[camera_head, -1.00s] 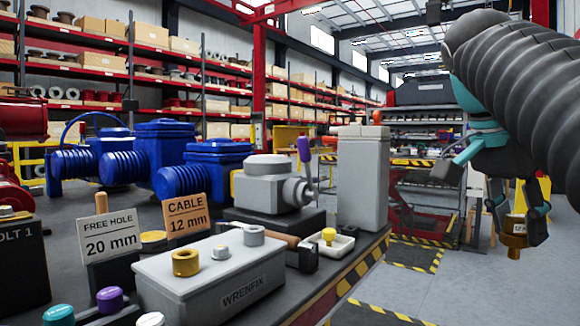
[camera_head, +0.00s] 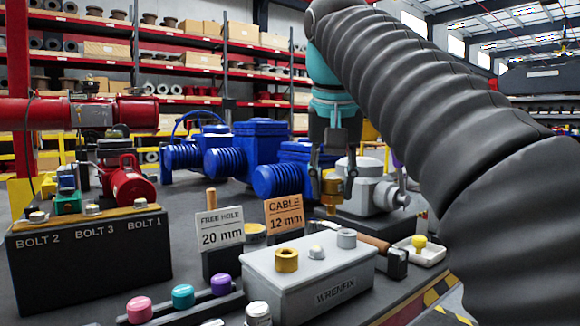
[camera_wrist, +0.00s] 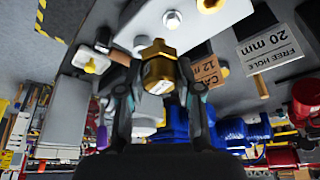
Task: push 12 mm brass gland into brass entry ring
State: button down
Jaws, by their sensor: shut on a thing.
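My gripper (camera_head: 333,182) is shut on the brass gland (camera_head: 331,188), with a finger on each side of it, in the air above and behind the grey WRENFIX box. In the wrist view the gland (camera_wrist: 159,70) sits between the fingers and bears a white label too small to read. The brass entry ring (camera_head: 287,260) stands on the left part of the box top, apart from the gland. In the wrist view the ring (camera_wrist: 209,4) is cut by the top edge.
The box (camera_head: 330,291) also bears a small silver stud (camera_head: 316,252) and a grey ring (camera_head: 346,238). Behind it stand signs "FREE HOLE 20 mm" (camera_head: 220,231) and "CABLE 12 mm" (camera_head: 285,216). A white tray (camera_head: 432,256) lies right, coloured caps (camera_head: 182,296) front left.

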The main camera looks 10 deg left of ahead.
jog(key=s+a+n+y, duration=0.1)
jog(key=a+n, duration=0.2)
jog(key=a, duration=0.4)
jog(key=shift+s+r, duration=0.3)
jog(key=shift+r, duration=0.15)
jog(key=shift+d, duration=0.1)
jog(key=b, duration=0.4)
send_over(285, 249)
jog(key=s, duration=0.1)
jog(key=shift+s+d+f, duration=0.1)
jog(key=shift+d+f, duration=0.05)
jog(key=shift+f, duration=1.3)
jog(key=shift+d+f, duration=0.1)
jog(key=shift+f, duration=1.35)
jog(key=shift+p, duration=0.55)
jog(key=shift+f+b, duration=1.05)
jog(key=shift+f, duration=0.55)
jog(key=c, duration=0.7)
grip_release()
